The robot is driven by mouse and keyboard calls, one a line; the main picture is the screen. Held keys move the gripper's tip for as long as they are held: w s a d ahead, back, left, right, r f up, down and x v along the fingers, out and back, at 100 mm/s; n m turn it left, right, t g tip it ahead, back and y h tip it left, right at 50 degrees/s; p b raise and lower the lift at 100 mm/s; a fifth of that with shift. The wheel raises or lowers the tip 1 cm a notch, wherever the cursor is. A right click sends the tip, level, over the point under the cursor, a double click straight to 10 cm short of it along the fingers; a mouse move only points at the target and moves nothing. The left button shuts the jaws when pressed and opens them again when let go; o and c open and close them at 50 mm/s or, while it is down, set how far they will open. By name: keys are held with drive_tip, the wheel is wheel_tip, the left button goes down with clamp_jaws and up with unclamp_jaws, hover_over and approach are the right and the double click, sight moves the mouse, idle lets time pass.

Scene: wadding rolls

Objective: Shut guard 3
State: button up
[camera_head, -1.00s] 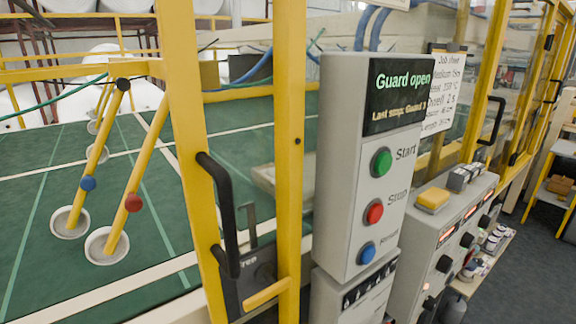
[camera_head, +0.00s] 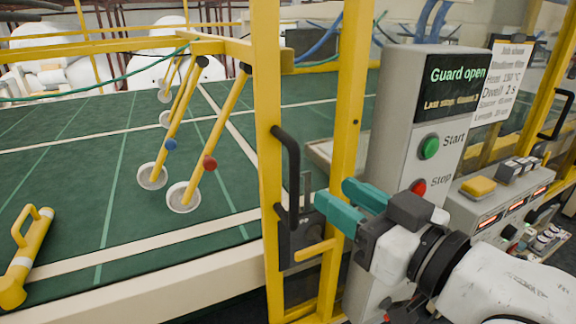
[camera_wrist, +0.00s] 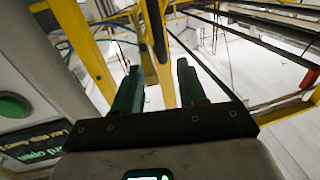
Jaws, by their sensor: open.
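A yellow-framed guard door (camera_head: 267,120) stands at the middle of the head view, with a black D-shaped handle (camera_head: 291,170) on its upright. A dark latch plate (camera_head: 300,240) is low between this upright and the neighbouring yellow post (camera_head: 349,110). No guard number is readable on the frame. My gripper (camera_head: 334,196) has two teal fingers, spread apart and empty, just right of the handle and in front of the post. In the wrist view the open fingers (camera_wrist: 158,80) point toward a black bar (camera_wrist: 156,30), probably the handle, beside yellow frame. Contact is not visible.
A grey control box (camera_head: 415,110) beside my arm reads "Guard open", with green Start (camera_head: 429,147) and red Stop (camera_head: 418,187) buttons. A lower console (camera_head: 500,200) stands right. Yellow rods with white wheels (camera_head: 184,197) stand on the green bed (camera_head: 90,180) behind the frame.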

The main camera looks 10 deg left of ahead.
sight(298, 169)
drive_tip(key=p+x, duration=0.2)
drive_tip(key=x, duration=0.8)
drive_tip(key=shift+w+a+f, duration=0.1)
drive_tip(key=shift+w+a, duration=0.1)
drive_tip(key=shift+a, duration=0.1)
clamp_jaws()
